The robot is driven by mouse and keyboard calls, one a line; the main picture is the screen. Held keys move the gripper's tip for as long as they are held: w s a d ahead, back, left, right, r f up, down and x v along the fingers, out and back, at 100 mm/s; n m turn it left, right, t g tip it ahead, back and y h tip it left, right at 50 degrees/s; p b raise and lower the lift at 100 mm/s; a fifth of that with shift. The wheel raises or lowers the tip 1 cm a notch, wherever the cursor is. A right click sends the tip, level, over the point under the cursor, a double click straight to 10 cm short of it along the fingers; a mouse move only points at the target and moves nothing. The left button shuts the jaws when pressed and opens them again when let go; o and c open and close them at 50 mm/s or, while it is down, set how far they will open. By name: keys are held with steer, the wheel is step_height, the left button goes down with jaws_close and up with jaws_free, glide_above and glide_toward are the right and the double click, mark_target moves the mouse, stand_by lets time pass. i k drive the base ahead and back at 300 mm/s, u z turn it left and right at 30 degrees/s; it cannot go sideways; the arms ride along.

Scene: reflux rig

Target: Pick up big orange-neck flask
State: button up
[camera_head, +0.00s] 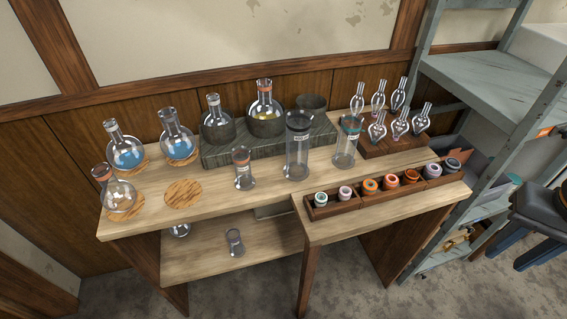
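Two round flasks show an orange neck band. I cannot tell for sure which one the task means. My gripper is not in view.
Two blue-liquid flasks (125,152) stand at the left. An empty coaster (183,194) lies front left. A clear flask (214,118) shares the stone block (245,153). Glass cylinders (297,150) stand in front. A rack (385,187) of coloured rings lines the right front.

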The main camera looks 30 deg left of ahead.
mark_target(265, 108)
steer(key=u, duration=2.7)
steer(key=k, duration=0.85)
steer(key=z, duration=0.8)
steer(key=i, duration=1)
